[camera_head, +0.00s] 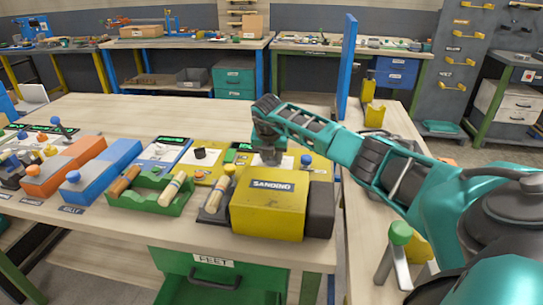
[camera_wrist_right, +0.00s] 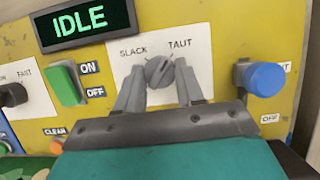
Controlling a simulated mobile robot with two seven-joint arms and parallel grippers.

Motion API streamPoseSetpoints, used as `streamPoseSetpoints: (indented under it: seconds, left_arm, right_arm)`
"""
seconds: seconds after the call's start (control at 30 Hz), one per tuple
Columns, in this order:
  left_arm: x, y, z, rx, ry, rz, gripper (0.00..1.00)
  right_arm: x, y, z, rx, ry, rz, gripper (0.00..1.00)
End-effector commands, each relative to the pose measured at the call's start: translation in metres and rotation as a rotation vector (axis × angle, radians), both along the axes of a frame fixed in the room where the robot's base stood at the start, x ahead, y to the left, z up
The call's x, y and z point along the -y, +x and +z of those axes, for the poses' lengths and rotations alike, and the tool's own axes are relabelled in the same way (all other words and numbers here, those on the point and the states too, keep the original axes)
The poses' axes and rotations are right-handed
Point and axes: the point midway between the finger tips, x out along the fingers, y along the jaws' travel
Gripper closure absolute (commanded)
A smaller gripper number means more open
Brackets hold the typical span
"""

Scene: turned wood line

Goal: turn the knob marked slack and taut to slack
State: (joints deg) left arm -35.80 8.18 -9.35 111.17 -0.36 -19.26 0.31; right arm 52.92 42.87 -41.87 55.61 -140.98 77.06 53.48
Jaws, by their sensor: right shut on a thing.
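The grey knob (camera_wrist_right: 159,71) sits on a white plate marked SLACK at upper left and TAUT at upper right, on a yellow panel (camera_wrist_right: 232,40). Its raised grip seems to lean up and right, towards TAUT; the exact pointing is hard to tell. My right gripper (camera_wrist_right: 159,82) has a finger on each side of the knob and is shut on it. In the head view my right gripper (camera_head: 268,155) is down at the panel behind the yellow SANDING box (camera_head: 268,208), and the knob is hidden there. My left gripper is not in view.
Beside the knob are a blue knob (camera_wrist_right: 265,79) with an OFF label, a green ON/OFF switch (camera_wrist_right: 65,86) and a display reading IDLE (camera_wrist_right: 84,22). A green tray (camera_head: 150,196) with turned wooden pieces stands left of the SANDING box. A blue post (camera_head: 347,65) rises behind my right arm.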

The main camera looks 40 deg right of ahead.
Motion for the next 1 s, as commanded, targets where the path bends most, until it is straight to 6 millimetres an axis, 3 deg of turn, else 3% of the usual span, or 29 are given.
streamPoseSetpoints:
  seconds: [1.0]
  left_arm:
    - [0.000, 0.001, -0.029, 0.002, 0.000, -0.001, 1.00]
  right_arm:
    - [0.008, -0.002, -0.001, 0.004, 0.000, 0.935, 0.93]
